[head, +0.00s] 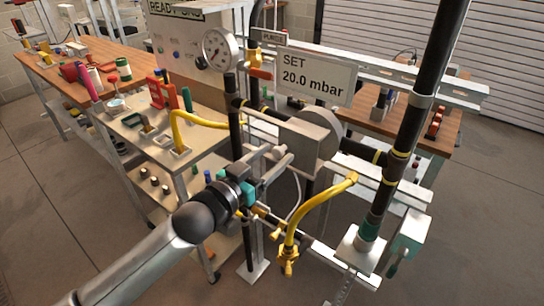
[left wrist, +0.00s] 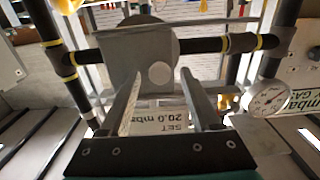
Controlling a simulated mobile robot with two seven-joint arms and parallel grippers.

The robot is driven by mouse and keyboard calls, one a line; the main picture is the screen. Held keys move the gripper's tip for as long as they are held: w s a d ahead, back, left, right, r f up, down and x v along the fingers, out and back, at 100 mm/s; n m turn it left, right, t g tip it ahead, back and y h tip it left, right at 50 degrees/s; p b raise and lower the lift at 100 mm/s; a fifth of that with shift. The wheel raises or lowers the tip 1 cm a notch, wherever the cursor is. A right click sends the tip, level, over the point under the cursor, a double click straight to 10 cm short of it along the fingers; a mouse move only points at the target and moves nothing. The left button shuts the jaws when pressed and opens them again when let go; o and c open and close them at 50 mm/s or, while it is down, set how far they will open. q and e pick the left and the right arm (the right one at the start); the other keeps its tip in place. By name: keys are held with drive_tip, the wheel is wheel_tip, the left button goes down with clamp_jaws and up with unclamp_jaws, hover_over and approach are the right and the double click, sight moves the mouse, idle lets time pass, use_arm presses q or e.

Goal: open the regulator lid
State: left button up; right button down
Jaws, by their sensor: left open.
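The regulator (head: 312,142) is a grey box with a round disc behind it, set in a dark pipe run in the middle of the head view. It fills the upper middle of the left wrist view (left wrist: 122,68), with a pale round cap (left wrist: 160,74) on its near face. Whether its lid is a separate part I cannot tell. My left gripper (head: 280,158) is just left of the regulator, its fingers pointing at it. In the left wrist view its two fingers (left wrist: 160,88) are apart with nothing held; contact cannot be told. My right gripper is not in view.
A sign reading "SET 20.0 mbar" (head: 315,80) hangs above the regulator, with a dial gauge (head: 219,50) to its left. A thick upright pipe (head: 406,125) stands right. A bent yellow pipe (head: 318,198) is below. A cart (head: 130,118) with tools stands left.

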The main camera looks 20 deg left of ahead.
use_arm(q)
drive_tip(key=shift+w, duration=0.1)
clamp_jaws()
idle(0.6)
idle(0.9)
